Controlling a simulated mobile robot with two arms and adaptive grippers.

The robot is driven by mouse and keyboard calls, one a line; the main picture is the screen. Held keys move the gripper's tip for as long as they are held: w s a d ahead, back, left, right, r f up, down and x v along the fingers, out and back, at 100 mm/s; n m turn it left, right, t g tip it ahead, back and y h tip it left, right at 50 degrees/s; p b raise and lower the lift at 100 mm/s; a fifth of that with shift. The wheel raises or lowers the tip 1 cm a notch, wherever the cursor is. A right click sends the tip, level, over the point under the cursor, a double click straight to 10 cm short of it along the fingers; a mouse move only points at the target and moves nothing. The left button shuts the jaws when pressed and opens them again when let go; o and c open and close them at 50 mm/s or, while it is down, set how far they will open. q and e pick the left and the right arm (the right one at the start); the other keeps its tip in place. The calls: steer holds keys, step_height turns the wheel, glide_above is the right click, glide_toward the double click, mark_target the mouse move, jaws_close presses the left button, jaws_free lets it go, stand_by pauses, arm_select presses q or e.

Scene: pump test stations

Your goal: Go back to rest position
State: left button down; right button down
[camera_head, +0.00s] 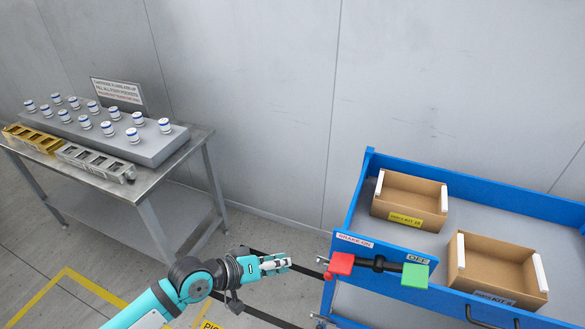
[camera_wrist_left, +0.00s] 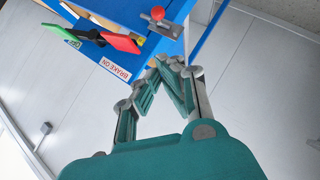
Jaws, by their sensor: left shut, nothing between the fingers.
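My left gripper (camera_head: 276,263) reaches in from the lower left of the head view. It is shut and empty, just left of the red pedal end (camera_head: 340,264) of the brake bar on the blue cart (camera_head: 361,202), with a small gap between them. In the left wrist view the fingertips (camera_wrist_left: 168,62) are together near the cart's corner, by the BRAKE ON label (camera_wrist_left: 115,69). My right gripper is not in either view.
The green pedal end (camera_head: 415,275) is on the bar's right side. Two cardboard boxes, one behind (camera_head: 409,200) and one in front (camera_head: 497,267), sit on the cart. A metal table (camera_head: 150,190) with several white jars stands at left. Floor between table and cart is open.

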arm_select(q)
steer(key=w+a+f+n+y+b, duration=0.15)
steer(key=a+f+y, duration=0.4)
steer(key=f, duration=1.05)
steer(key=s+a+f+y+b, duration=0.1)
steer(key=s+a+f, duration=0.2)
steer(key=a+f, duration=0.35)
steer(key=s+a+f+y+b, duration=0.1)
steer(key=s+a+f, duration=0.25)
steer(key=f, duration=0.65)
steer(key=s+a+f+m+g+y, duration=0.1)
steer(key=s+a+f+m+g, duration=0.15)
steer(key=s+f, duration=1.1)
steer(key=s+f+m+g+b, duration=0.1)
steer(key=s+f+g, duration=0.1)
steer(key=s, duration=0.9)
steer(key=s+f+m+g+y, duration=0.1)
steer(key=s+f, duration=0.3)
steer(key=s, duration=0.6)
steer(key=shift+s+d+g+b, duration=0.35)
steer(key=shift+s+b, duration=0.05)
steer(key=shift+f, duration=0.1)
